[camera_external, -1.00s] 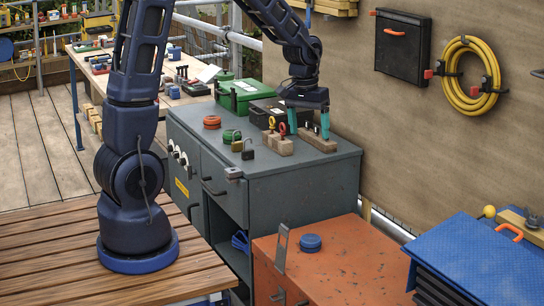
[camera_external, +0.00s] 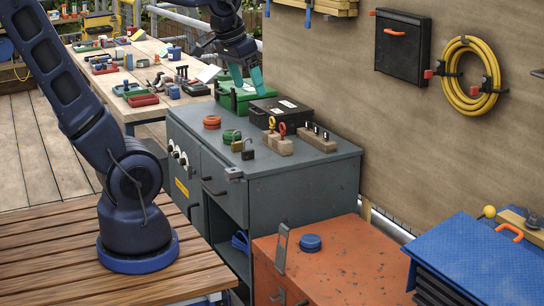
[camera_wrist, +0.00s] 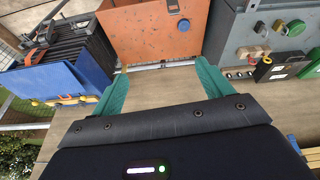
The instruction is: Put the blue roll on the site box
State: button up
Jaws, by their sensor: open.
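The blue roll (camera_external: 310,243) lies flat on top of the orange site box (camera_external: 352,250), towards its left side. In the wrist view the roll (camera_wrist: 184,25) shows as a small blue disc on the orange box (camera_wrist: 140,32). My gripper (camera_external: 247,78) is open with teal fingers apart and nothing between them. It hangs in the air in front of or above the green case, well away from the roll. Both fingers also show in the wrist view, spread wide (camera_wrist: 160,85).
The grey cabinet (camera_external: 305,178) carries a red roll (camera_external: 212,122), a green roll (camera_external: 231,136), padlocks, wooden blocks, a black case (camera_external: 278,112) and a green case (camera_external: 226,101). A blue-topped stack (camera_external: 478,262) stands right of the site box. A board wall rises behind.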

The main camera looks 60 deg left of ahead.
jog(key=s+r+m, duration=0.1)
jog(key=s, duration=0.5)
jog(key=shift+d+t, duration=0.4)
